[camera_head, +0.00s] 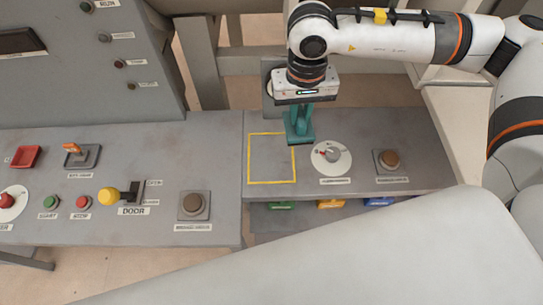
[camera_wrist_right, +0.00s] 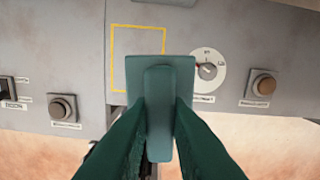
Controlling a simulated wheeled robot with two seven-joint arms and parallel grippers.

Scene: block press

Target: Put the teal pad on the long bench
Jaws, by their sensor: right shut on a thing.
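My right gripper (camera_head: 299,112) points down over the right-hand grey bench (camera_head: 425,178). It is shut on the raised grip of the teal pad (camera_head: 300,137). In the right wrist view the pad (camera_wrist_right: 160,68) shows as a flat plate with its grip between my two dark teal fingers. In that view it overlaps the lower right part of a yellow square outline (camera_wrist_right: 114,60). In the head view it is at the right edge of that outline (camera_head: 271,183). I cannot tell its exact height above the bench. My left gripper is not in view.
A round dial (camera_head: 332,158) and a brown button (camera_head: 389,160) are right of the outline. Coloured items (camera_head: 330,203) sit under the right bench. The outlined square is empty.

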